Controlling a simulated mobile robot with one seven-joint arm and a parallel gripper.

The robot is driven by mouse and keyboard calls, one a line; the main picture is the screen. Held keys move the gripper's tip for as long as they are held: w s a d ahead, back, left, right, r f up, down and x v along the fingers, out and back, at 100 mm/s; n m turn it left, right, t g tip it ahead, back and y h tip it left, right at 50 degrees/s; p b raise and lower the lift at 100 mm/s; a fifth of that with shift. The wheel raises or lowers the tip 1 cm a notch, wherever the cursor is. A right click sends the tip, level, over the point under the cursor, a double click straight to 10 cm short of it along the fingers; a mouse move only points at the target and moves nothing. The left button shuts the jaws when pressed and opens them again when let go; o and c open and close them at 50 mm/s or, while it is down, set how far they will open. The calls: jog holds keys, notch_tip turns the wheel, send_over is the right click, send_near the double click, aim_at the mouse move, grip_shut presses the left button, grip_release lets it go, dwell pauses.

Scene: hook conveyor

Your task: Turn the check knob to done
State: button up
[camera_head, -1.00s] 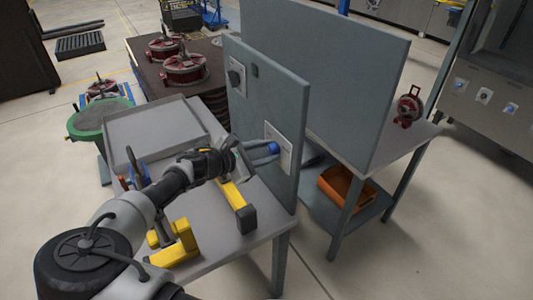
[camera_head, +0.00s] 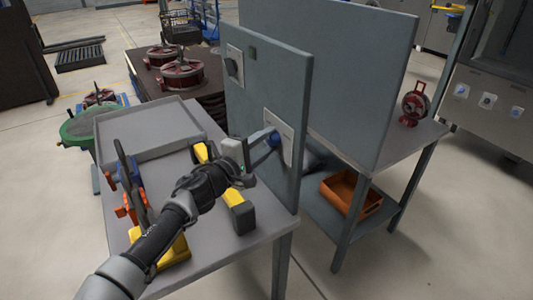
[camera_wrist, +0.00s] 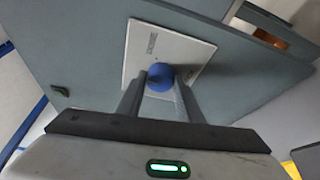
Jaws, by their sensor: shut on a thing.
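The check knob (camera_head: 275,140) is blue and round. It sits on a pale plate (camera_head: 284,126) fixed to the grey upright panel (camera_head: 260,90). My gripper (camera_head: 270,139) reaches the knob from the left, with its fingers on it. In the wrist view the knob (camera_wrist: 160,76) shows between the two fingertips of my gripper (camera_wrist: 160,84), which are shut on it. The plate (camera_wrist: 165,50) there bears small dark lettering, too small to read. Any pointer mark on the knob is hidden or too small to tell.
A grey tray (camera_head: 145,135), yellow-and-black tools (camera_head: 238,210) and orange-and-blue tools (camera_head: 127,185) lie on the table below my arm. An orange bin (camera_head: 350,194) is on the shelf behind the panel.

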jog(key=m+b, duration=0.2)
jog(key=b, duration=0.2)
jog(key=f+m+t+h+b, duration=0.1)
jog(key=m+b, duration=0.2)
jog(key=shift+f+b, duration=0.1)
jog(key=shift+b, duration=0.3)
jog(key=m+t+h+b, duration=0.1)
jog(key=m+b, duration=0.1)
jog(key=m, duration=0.1)
jog(key=shift+b, duration=0.4)
jog(key=shift+r+m+h+b, duration=0.2)
jog(key=shift+m+h+b, duration=0.55)
jog(key=shift+m, duration=1.05)
jog(key=o, duration=1.1)
jog(key=shift+c, duration=0.2)
jog(key=shift+r, duration=0.1)
